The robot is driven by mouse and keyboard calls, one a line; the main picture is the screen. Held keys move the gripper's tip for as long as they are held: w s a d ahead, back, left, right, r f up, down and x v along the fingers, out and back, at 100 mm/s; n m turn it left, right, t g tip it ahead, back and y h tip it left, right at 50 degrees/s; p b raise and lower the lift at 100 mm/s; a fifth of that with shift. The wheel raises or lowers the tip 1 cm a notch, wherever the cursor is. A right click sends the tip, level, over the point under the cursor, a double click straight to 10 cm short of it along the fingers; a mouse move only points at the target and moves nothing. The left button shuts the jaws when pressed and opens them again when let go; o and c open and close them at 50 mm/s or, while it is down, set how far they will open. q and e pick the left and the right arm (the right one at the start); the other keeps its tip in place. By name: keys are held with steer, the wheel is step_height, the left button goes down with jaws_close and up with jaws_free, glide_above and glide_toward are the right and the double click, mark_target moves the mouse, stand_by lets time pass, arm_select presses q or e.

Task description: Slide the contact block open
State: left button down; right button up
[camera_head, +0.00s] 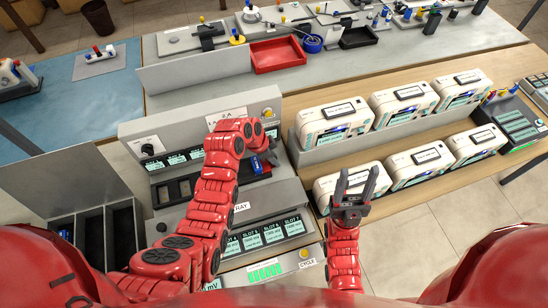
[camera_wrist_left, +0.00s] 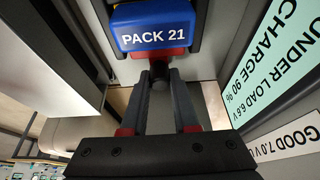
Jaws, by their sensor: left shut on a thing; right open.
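My left gripper (camera_head: 269,152) is over the grey tester, beside the blue pack (camera_head: 260,166). In the left wrist view, the fingers of my left gripper (camera_wrist_left: 160,78) close on a small dark knob (camera_wrist_left: 160,83). The knob sits just below the red-edged end of the blue pack, marked PACK 21 (camera_wrist_left: 155,35). It seems to belong to the contact block, but the fingers hide most of it. I cannot tell how far the block is slid. My right gripper (camera_head: 360,182) is open and empty, fingers pointing away from me, in front of the white units.
The grey tester (camera_head: 135,130) carries lit slot displays (camera_head: 268,236). White units (camera_head: 335,122) stand in two rows on the right. A red tray (camera_head: 277,55) lies on the back bench.

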arm_select(q)
steer(key=b, duration=0.1)
steer(key=d+b, duration=0.1)
steer(key=shift+w+d+f+b, duration=0.1)
steer(key=shift+w+f+b, duration=0.1)
steer(key=shift+f+b, duration=0.1)
steer(key=shift+d+r, duration=0.1)
steer(key=shift+d, duration=0.15)
steer(key=shift+d+r, duration=0.1)
steer(key=shift+r, duration=0.1)
steer(key=c, duration=0.7)
jaws_free()
steer(key=shift+w, duration=0.1)
